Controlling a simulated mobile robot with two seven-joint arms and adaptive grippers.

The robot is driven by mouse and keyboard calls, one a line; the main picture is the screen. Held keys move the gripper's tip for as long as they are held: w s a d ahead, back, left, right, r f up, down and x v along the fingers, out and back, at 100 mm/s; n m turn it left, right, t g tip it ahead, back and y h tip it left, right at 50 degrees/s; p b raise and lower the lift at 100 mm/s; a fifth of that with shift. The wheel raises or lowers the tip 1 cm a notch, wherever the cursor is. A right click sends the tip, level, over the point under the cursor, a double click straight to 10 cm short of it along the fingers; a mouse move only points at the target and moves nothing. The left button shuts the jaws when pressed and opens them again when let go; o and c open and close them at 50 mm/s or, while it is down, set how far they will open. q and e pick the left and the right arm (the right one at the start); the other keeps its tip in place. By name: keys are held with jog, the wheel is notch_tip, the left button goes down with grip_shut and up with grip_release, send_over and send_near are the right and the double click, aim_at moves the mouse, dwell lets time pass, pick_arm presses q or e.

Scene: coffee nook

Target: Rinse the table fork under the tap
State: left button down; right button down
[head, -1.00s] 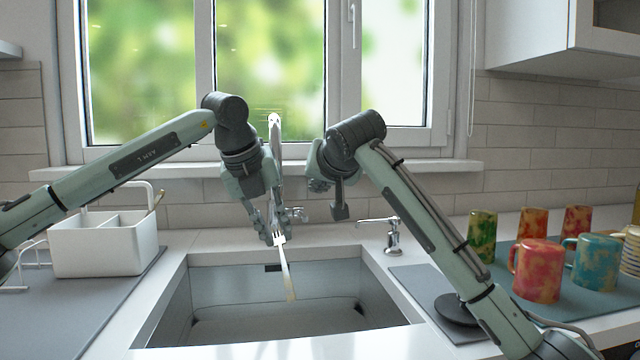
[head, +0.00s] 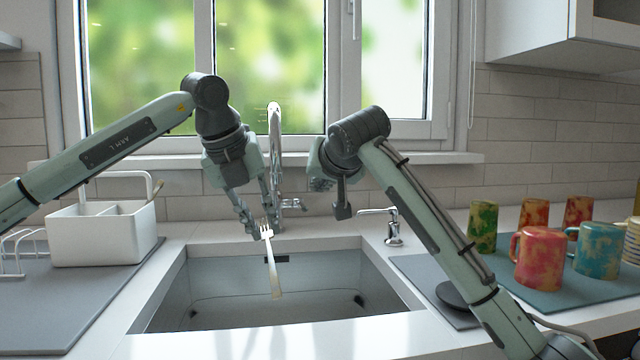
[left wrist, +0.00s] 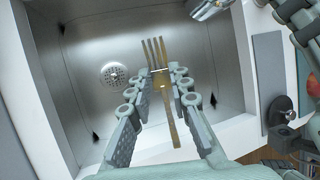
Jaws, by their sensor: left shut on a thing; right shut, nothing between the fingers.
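My left gripper (head: 262,232) is shut on the table fork (head: 275,280) and holds it over the sink (head: 170,302). In the left wrist view the fork (left wrist: 160,62) lies between the fingertips, tines toward the top and handle toward my palm. I see no clear water stream. My right gripper (head: 342,210) is shut and empty, right of the tap.
A white caddy (head: 100,240) and a dish rack (head: 18,255) stand at the left. A soap dispenser (head: 393,232) is behind the sink's right corner. Several mugs stand on a mat (head: 530,297) at the right. The basin is clear around its drain (left wrist: 114,74).

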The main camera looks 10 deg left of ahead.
pick_arm(q)
jog(key=s, duration=0.1)
jog(key=s+a+b, duration=0.1)
jog(key=s+b, duration=0.1)
jog(key=s, duration=0.1)
jog(key=shift+s+a, duration=0.1)
jog(key=shift+a, duration=0.25)
dwell(1.2)
jog(key=s+a+r, duration=0.1)
jog(key=s+r, duration=0.3)
jog(key=shift+s+a+p, duration=0.3)
jog(key=shift+a, duration=0.1)
dwell(1.0)
